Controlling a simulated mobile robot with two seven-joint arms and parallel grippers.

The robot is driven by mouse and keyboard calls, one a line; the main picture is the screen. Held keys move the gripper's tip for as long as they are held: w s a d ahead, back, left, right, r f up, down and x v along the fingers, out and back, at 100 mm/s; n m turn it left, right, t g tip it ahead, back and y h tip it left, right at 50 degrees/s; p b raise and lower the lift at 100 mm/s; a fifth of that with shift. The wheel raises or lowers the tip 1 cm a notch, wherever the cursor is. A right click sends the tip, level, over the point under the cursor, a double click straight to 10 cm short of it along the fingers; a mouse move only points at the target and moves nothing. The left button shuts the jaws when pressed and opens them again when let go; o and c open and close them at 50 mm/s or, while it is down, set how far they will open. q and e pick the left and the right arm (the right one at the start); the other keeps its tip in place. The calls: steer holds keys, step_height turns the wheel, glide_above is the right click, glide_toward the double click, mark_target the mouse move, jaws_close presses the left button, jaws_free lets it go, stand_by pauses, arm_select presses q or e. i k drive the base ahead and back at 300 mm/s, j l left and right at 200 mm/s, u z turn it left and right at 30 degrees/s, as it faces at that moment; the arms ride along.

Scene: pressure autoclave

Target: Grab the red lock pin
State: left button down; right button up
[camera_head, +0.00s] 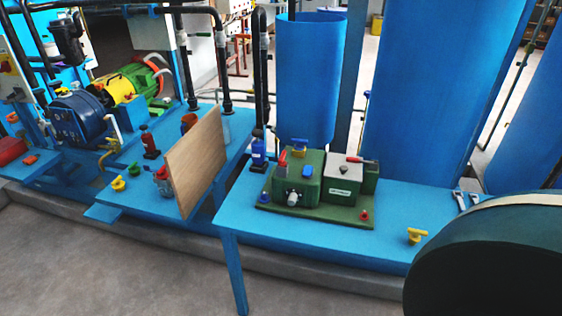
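Several small red parts show, and I cannot tell for sure which is the red lock pin. A small red knob (364,215) stands at the front right corner of the green base plate (315,213). A red handle (282,160) slants up at the left of the green machine (300,186) on that plate. A red lever (362,160) lies on top of the grey box (342,178) beside it. Neither of my grippers is in view.
The machine stands on a blue table (290,237) with a yellow valve (416,236) at its right. A wooden board (196,160) stands upright to the left. A large dark round body (490,265) fills the lower right. Blue tanks (435,90) stand behind.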

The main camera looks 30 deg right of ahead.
mark_target(282, 165)
steer(key=z, duration=1.4)
steer(key=i+z, duration=0.35)
steer(key=i+j+z, duration=0.3)
steer(key=i+l, duration=0.05)
